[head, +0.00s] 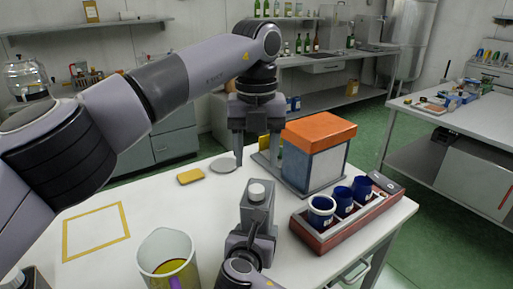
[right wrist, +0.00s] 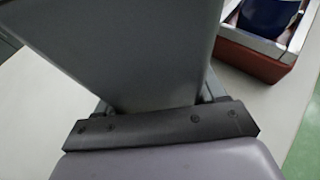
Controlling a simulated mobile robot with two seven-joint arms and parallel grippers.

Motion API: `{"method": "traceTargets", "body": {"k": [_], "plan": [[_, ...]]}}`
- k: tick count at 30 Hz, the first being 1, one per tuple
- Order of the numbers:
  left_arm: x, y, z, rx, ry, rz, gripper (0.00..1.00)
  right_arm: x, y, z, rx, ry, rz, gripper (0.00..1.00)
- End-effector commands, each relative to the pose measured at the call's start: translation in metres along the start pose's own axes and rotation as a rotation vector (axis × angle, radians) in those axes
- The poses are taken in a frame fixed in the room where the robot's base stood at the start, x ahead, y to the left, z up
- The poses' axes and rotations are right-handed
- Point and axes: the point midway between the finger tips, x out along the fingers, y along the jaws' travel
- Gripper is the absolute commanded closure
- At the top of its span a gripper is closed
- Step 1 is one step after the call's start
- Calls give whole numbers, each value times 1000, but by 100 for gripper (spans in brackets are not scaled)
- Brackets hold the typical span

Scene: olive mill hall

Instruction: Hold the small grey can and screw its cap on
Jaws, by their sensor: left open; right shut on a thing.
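The small grey can (head: 257,212) stands upright near the table's middle, with a white round cap (head: 257,188) on its top. I cannot tell how tightly the cap sits. My right gripper (head: 251,236) is shut on the can from the near side. In the right wrist view the grey can (right wrist: 155,50) fills the space between the jaws, and its top is out of frame. My left gripper (head: 256,162) points down, open and empty, above and behind the cap, apart from it.
A red-brown tray (head: 342,233) with blue cups (head: 321,208) stands right of the can, and an orange-lidded box (head: 314,165) behind. A jug (head: 167,262) stands front left. A pale disc (head: 222,166) and a yellow block (head: 190,177) lie back left. A yellow outline (head: 97,248) marks clear table.

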Motion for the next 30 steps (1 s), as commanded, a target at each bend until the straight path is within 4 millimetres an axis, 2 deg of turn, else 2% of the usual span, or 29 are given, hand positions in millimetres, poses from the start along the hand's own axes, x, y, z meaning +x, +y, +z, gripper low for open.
{"method": "traceTargets", "body": {"k": [9, 15, 21, 30], "plan": [[-3, 0, 0, -513, 0, 0, 44, 0, 0, 0, 0, -1, 1, 100], [-5, 0, 0, -787, 1, 1, 44, 0, 0, 0, 0, -1, 0, 100], [-6, 0, 0, -938, 1, 1, 44, 0, 0, 0, 0, -1, 1, 100], [-6, 0, 0, -973, 1, 1, 44, 0, 0, 0, 0, -1, 0, 100]]}}
